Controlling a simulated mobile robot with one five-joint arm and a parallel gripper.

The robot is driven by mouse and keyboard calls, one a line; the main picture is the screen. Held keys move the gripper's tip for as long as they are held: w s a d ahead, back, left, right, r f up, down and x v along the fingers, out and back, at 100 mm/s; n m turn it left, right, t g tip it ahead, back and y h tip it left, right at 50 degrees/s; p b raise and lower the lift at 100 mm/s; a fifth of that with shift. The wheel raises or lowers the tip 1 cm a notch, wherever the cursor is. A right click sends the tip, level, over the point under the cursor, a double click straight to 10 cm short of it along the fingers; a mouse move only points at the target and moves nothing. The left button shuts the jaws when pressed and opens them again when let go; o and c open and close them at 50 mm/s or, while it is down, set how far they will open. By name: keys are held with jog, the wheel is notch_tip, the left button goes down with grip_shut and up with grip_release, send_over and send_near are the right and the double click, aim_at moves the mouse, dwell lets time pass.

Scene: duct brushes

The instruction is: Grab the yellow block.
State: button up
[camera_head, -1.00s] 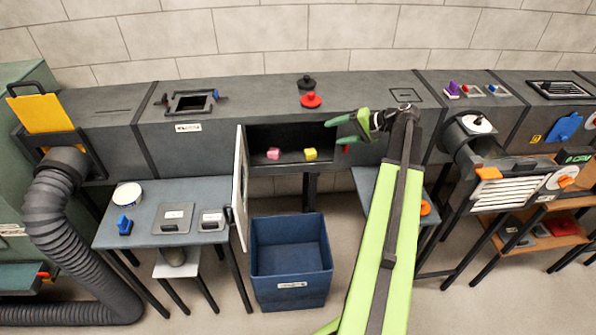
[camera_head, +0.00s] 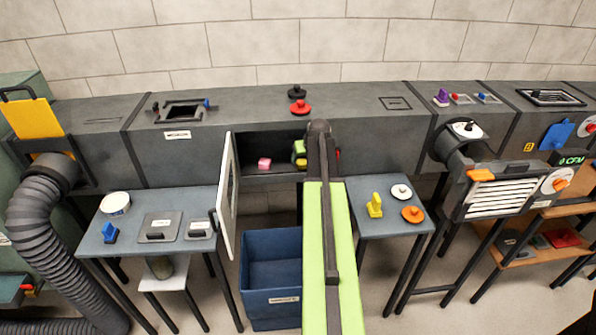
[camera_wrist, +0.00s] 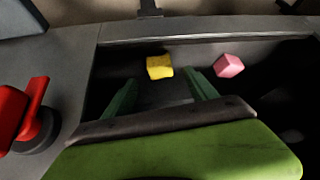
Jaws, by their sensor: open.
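The yellow block (camera_wrist: 160,67) lies on the floor inside the open duct compartment. In the head view my arm and gripper hide most of it. My gripper (camera_wrist: 162,92) is open, and its two green fingers point into the compartment. The yellow block is a little beyond the fingertips, roughly in line with the gap between them, and nothing is held. In the head view the gripper (camera_head: 300,152) is at the compartment opening, partly hidden by my arm.
A pink block (camera_wrist: 229,66) lies beside the yellow one; it also shows in the head view (camera_head: 264,163). The open white door (camera_head: 228,197) stands left of the opening. A red knob (camera_wrist: 35,115) is close by my gripper. A blue bin (camera_head: 271,280) stands below.

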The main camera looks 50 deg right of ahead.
aim_at(302, 162)
jog(key=b+x, duration=0.4)
jog(key=x, duration=0.1)
jog(key=shift+w+d, duration=0.15)
jog(key=shift+w, duration=0.1)
jog(key=shift+r, duration=0.15)
jog(key=shift+c, duration=0.4)
jog(key=c, duration=1.3)
